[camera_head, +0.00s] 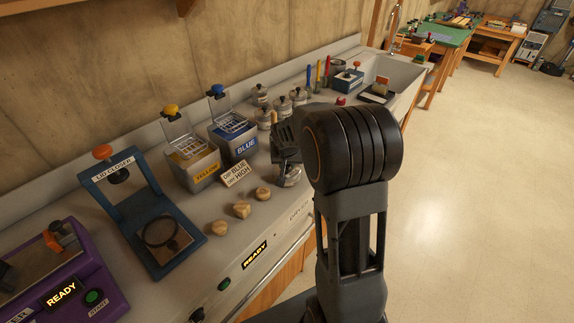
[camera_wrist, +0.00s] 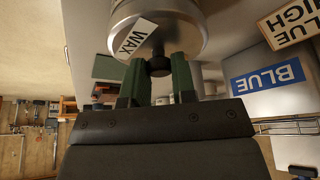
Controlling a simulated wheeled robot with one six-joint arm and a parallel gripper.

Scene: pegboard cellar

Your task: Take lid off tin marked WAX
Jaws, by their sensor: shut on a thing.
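The silver tin with a white WAX label (camera_wrist: 130,37) fills the top of the wrist view, which shows it upside down. Its lid has a small black knob (camera_wrist: 159,67). My gripper (camera_wrist: 158,78) has its two green fingers on either side of this knob and is shut on it. The lid looks seated on the tin; no gap shows. In the head view the tin (camera_head: 289,179) stands on the counter below my gripper (camera_head: 287,160), mostly hidden by it.
Several other knobbed tins (camera_head: 283,103) stand behind my gripper. The blue box (camera_head: 233,143), yellow box (camera_head: 194,168) and a "DIP BLUE DIP HIGH" card (camera_head: 236,173) are to the left. Three wooden knobs (camera_head: 242,209) lie near the counter front. The blue lid closer (camera_head: 150,215) is further left.

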